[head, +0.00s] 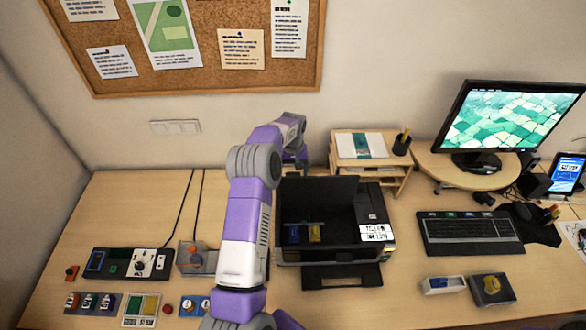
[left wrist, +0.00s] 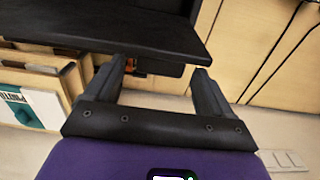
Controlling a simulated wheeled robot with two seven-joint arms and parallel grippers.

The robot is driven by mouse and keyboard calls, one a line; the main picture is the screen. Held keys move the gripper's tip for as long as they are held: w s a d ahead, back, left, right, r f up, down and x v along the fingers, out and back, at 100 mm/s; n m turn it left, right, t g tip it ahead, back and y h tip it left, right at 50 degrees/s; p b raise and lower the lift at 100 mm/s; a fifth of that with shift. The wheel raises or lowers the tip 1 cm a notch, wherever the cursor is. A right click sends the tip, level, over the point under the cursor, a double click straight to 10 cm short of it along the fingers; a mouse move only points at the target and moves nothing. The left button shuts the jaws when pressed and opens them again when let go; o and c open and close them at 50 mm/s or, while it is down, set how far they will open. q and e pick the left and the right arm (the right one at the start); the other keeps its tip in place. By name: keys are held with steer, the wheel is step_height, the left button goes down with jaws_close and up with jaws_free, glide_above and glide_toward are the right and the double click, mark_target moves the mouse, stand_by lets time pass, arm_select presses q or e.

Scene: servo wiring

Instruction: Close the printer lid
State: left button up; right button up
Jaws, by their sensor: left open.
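The black printer (head: 372,215) stands in the middle of the desk. Its lid (head: 330,190) is raised at the back, and the inside is exposed, with blue and yellow cartridges (head: 315,233) visible. My left arm reaches past the printer's left side, and my left gripper (head: 296,163) is near the lid's upper left, partly hidden by my arm. In the left wrist view the left gripper (left wrist: 160,70) is open and empty, its two fingers apart beside the edge of the dark lid (left wrist: 110,30). Contact cannot be told. My right gripper is out of view.
A wooden shelf unit (head: 372,171) with a pen cup (head: 402,143) stands behind the printer on the right. A control box (head: 130,262) and a clear box (head: 194,257) are at left. The keyboard (head: 470,232) and monitor (head: 510,118) are at right. The wall is close behind.

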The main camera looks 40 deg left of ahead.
arm_select(q)
steer(key=c, duration=1.5)
